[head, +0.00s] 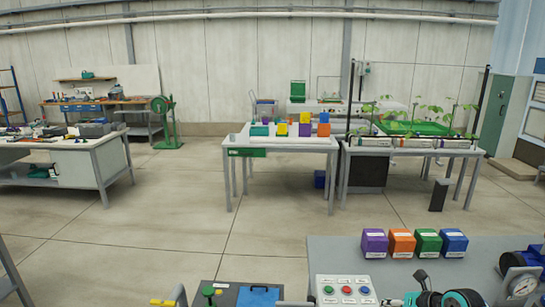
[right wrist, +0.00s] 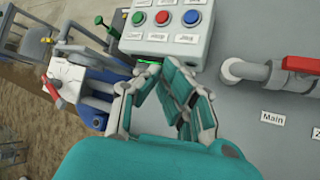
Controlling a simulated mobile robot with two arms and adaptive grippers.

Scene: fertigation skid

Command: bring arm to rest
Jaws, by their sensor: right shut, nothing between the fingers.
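My right gripper (right wrist: 153,75) shows in the right wrist view, its teal and grey fingers drawn together with nothing held. Its fingertips are near the lower edge of the button box (right wrist: 165,42); I cannot tell whether they touch it. The box carries a green, a red and a blue button, and the gripper covers none of them. In the head view the same button box (head: 345,287) is at the bottom edge, right of centre. Just right of it are dark and teal parts that I cannot clearly make out. My left gripper is in neither view.
A grey pipe with a red handle (right wrist: 300,66) is right of the gripper. A red-handled fitting (right wrist: 52,86) is at left. Purple, orange, green and blue boxes (head: 401,243) stand behind the button box, near a gauge (head: 522,283). Open floor (head: 270,238) lies beyond.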

